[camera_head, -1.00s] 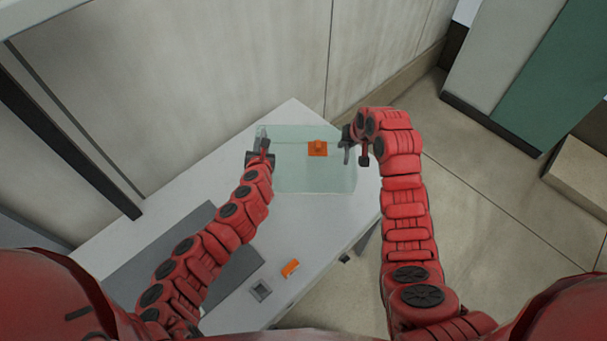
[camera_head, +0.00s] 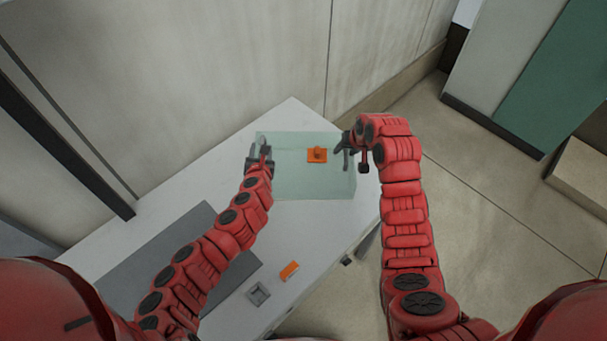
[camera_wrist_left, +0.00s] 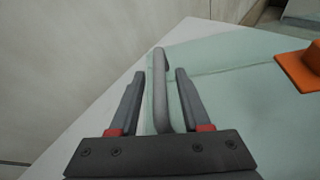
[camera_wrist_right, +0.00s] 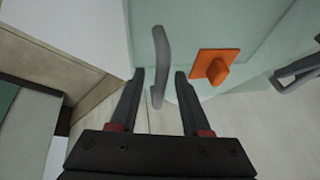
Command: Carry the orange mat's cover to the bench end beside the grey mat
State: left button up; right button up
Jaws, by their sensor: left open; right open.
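The cover (camera_head: 310,185) is a pale green, see-through box with a grey handle on each side, at the far end of the bench. An orange square with a raised block (camera_head: 317,155) shows within its outline; I cannot tell whether it is on or under the cover's top. My left gripper (camera_head: 261,158) is open around the left handle, which stands between its fingers in the left wrist view (camera_wrist_left: 160,90). My right gripper (camera_head: 350,147) is open at the right handle, which shows between its fingers in the right wrist view (camera_wrist_right: 160,62). The grey mat (camera_head: 165,255) lies nearer on the bench, partly behind my left arm.
A small orange block (camera_head: 289,271) and a small grey square piece (camera_head: 258,292) lie near the bench's front edge. The white bench top (camera_head: 300,235) is clear between them and the cover. A wall runs behind, and a dark post (camera_head: 60,130) stands at left.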

pick_arm(q)
jog(key=shift+s, duration=0.15)
pick_arm(e)
jog(key=shift+s+d+r, duration=0.15)
jog(key=shift+r, duration=0.35)
pick_arm(q)
jog(key=v, duration=1.1)
jog(key=shift+s, duration=0.35)
pick_arm(e)
jog(key=v, duration=1.1)
pick_arm(q)
jog(key=shift+r, duration=0.1)
pick_arm(e)
jog(key=shift+s, duration=0.1)
pick_arm(q)
jog(key=shift+d, duration=0.1)
pick_arm(e)
jog(key=shift+f, duration=0.15)
